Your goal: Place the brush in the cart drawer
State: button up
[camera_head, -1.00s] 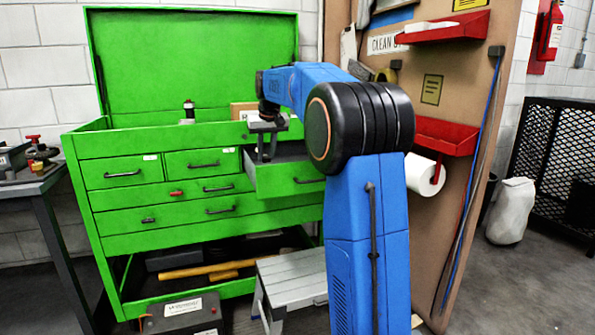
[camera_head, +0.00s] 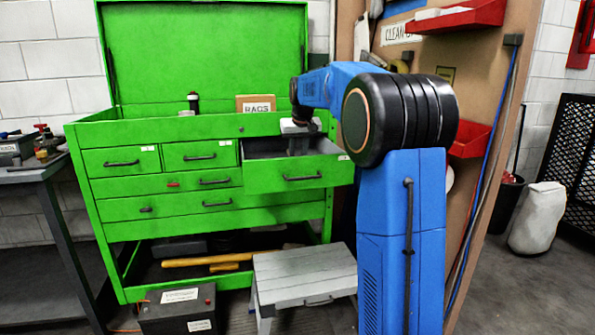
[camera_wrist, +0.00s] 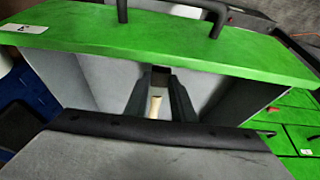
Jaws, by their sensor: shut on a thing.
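The green tool cart (camera_head: 215,130) has its top right drawer (camera_head: 318,176) pulled open. My gripper (camera_head: 298,145) points down into this open drawer, behind its front panel. In the wrist view the two dark fingers (camera_wrist: 160,104) reach down between the grey drawer walls, with the green drawer front (camera_wrist: 170,45) at the top. A pale wooden piece, seemingly the brush's handle (camera_wrist: 155,104), shows between the fingers, which are shut on it. The rest of the brush is hidden, and I cannot tell whether it touches the drawer floor.
A RAGS box (camera_head: 256,104) and a dark bottle (camera_head: 193,102) stand on the cart top. A grey step stool (camera_head: 305,275) and a black battery-like box (camera_head: 180,310) are in front. A pegboard panel with red trays (camera_head: 455,18) stands at right.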

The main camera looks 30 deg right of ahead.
jog(key=shift+f, duration=2.85)
jog(key=shift+f, duration=0.1)
jog(key=o, duration=1)
